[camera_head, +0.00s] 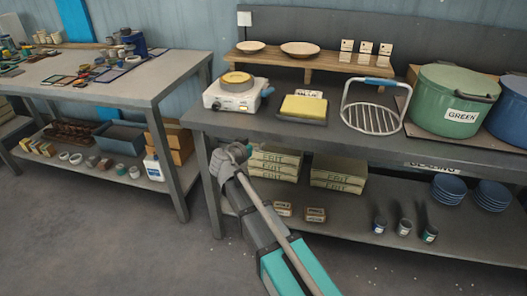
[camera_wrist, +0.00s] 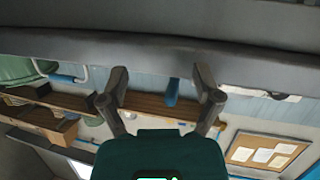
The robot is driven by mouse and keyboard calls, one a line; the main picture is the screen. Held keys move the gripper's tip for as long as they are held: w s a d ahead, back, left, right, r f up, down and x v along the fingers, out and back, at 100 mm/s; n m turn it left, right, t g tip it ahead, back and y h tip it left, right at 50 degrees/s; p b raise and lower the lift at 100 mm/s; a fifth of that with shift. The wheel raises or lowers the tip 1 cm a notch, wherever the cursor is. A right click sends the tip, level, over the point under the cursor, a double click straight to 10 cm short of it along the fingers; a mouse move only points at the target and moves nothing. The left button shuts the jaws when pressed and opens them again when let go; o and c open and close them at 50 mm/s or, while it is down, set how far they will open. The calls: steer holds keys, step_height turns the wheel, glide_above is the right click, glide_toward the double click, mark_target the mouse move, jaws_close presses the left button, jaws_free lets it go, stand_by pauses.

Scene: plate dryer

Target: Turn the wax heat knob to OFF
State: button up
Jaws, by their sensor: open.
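The wax heater (camera_head: 212,100) is a white hotplate with a yellow-topped pot (camera_head: 237,82) on it, at the left end of the right bench. A small dark spot on its front (camera_head: 217,105) looks like the knob; its setting is too small to read. In the head view my arm ends near the bench's front edge, below and in front of the heater, and the fingers cannot be made out. In the wrist view my gripper (camera_wrist: 161,84) is open, with nothing between its fingers. The knob cannot be made out in the wrist view.
On the bench (camera_head: 330,132), a yellow sponge-like block (camera_head: 304,108), a wire rack (camera_head: 372,118) and a green pot (camera_head: 446,100) stand right of the heater. A raised wooden shelf (camera_head: 325,64) is behind. Boxes (camera_head: 338,175) fill part of the lower shelf.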

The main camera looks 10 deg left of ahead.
steer(key=shift+g+h, duration=0.3)
steer(key=shift+g, duration=0.2)
steer(key=shift+s+d+f, duration=0.15)
steer(key=shift+d+f, duration=0.05)
steer(key=shift+d, duration=0.45)
steer(key=shift+s+d+f, duration=0.15)
steer(key=shift+d+f, duration=0.1)
steer(key=shift+d, duration=0.35)
steer(key=shift+s+d+f, duration=0.15)
steer(key=shift+d+f, duration=0.05)
steer(key=shift+d, duration=0.45)
steer(key=shift+d, duration=0.1)
steer(key=s+d+f+g, duration=0.3)
steer(key=d+f+g, duration=0.1)
steer(key=d, duration=0.6)
steer(key=s+d+f+g, duration=0.3)
steer(key=s+d+f, duration=0.1)
steer(key=d, duration=0.6)
steer(key=s+d+f+n+g+y, duration=0.1)
steer(key=s+d+f+g+y, duration=0.1)
steer(key=s+d, duration=0.3)
steer(key=s+d+f+n+g+y, duration=0.1)
steer(key=s+d+f+g+y, duration=0.1)
steer(key=s, duration=0.6)
steer(key=d+g+y, duration=0.1)
steer(key=d+g, duration=0.1)
steer(key=d, duration=0.1)
steer(key=shift+s+d, duration=0.15)
steer(key=shift+s, duration=0.05)
steer(key=shift+f, duration=0.1)
